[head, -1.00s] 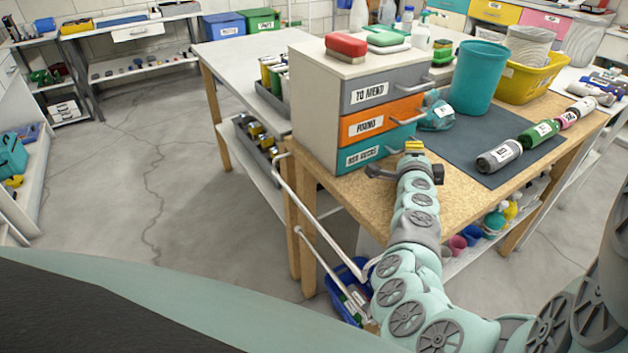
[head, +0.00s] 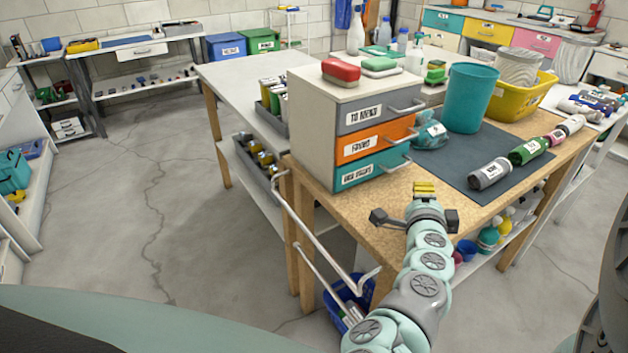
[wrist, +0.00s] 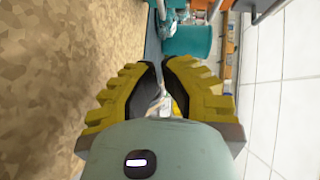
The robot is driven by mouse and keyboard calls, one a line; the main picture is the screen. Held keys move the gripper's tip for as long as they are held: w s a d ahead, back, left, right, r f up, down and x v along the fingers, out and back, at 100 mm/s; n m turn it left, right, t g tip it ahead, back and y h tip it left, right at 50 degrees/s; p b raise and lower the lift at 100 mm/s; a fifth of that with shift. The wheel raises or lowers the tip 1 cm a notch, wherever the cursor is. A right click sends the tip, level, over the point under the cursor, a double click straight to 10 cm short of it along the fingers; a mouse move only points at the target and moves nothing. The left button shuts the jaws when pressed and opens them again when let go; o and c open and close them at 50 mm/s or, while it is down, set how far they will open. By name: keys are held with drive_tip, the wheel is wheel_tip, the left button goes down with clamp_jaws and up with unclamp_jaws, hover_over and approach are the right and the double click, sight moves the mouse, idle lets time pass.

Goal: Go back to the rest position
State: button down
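My gripper (head: 424,188), with yellow ridged fingers, is in the head view above the near part of the wooden workbench (head: 385,205), in front of the drawer unit (head: 310,130). It is apart from the drawers. In the wrist view my gripper (wrist: 160,70) has its fingers drawn together at the tips with only a narrow gap. I see nothing held; background shows through the gap. The drawer unit's grey, orange and teal drawers look shut. My arm reaches up from the lower right.
A teal bin (head: 470,97), a yellow crate (head: 520,104) and several bottles lying on a dark mat (head: 455,160) occupy the bench. A teal rounded item (head: 430,136) sits beside the drawers. A metal rail (head: 315,235) runs along the bench's left side. Open floor (head: 120,210) lies left.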

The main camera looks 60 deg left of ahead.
drive_tip(key=shift+v, duration=0.9)
drive_tip(key=shift+s+d, duration=0.2)
drive_tip(key=shift+s, duration=0.2)
